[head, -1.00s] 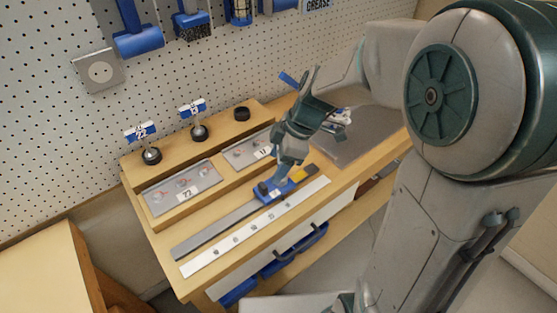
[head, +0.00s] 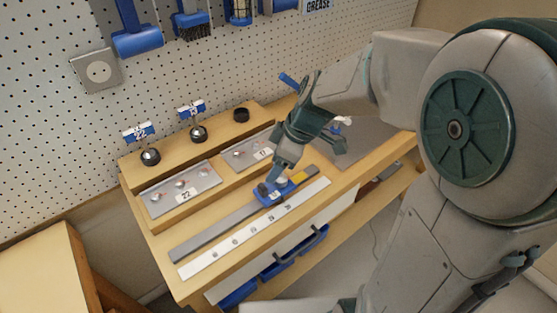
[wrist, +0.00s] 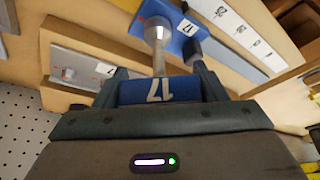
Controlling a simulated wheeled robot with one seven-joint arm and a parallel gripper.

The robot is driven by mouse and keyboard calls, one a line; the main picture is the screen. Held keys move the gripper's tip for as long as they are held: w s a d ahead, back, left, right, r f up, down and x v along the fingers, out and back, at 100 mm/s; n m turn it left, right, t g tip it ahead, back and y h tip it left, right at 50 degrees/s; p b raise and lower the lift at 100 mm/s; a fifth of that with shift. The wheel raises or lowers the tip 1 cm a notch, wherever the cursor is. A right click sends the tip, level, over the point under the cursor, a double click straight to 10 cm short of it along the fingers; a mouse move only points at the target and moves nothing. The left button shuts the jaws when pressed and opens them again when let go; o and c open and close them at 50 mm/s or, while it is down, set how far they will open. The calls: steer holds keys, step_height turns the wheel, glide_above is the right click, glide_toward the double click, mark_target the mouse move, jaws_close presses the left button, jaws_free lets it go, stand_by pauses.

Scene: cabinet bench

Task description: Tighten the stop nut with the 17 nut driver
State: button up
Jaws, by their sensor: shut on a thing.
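My gripper (head: 274,178) is shut on the blue handle of the 17 nut driver (wrist: 157,90), over the bench. In the wrist view its metal shaft runs away from the fingers to a round socket (wrist: 157,30). The socket overlaps the blue stop (wrist: 178,22), which carries a 17 label. In the head view the stop (head: 272,194) sits on the grey rail (head: 215,232), just below my fingertips. The stop nut is hidden, and I cannot tell whether the socket is seated on it.
Nut drivers marked 22 (head: 150,155) and 13 (head: 198,132) stand in the wooden rack, beside a black ring (head: 241,115). Plates marked 22 (head: 205,183) and 17 (head: 238,157) hold small parts. Pegboard stands behind.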

steer(key=shift+m+t, duration=0.4)
steer(key=shift+m, duration=0.7)
steer(key=shift+m+t+h, duration=0.3)
steer(key=shift+m+h, duration=0.1)
steer(key=shift+m, duration=0.7)
steer(key=shift+w+m, duration=0.1)
steer(key=shift+m, duration=0.2)
steer(key=shift+p, duration=0.35)
steer(key=shift+d+m+t+h+p, duration=0.1)
steer(key=shift+m+t+h+p, duration=0.3)
steer(key=shift+m, duration=0.5)
steer(key=shift+m+h+p, duration=0.3)
steer(key=shift+m+p, duration=0.55)
steer(key=shift+m, duration=0.15)
steer(key=shift+n+b, duration=0.4)
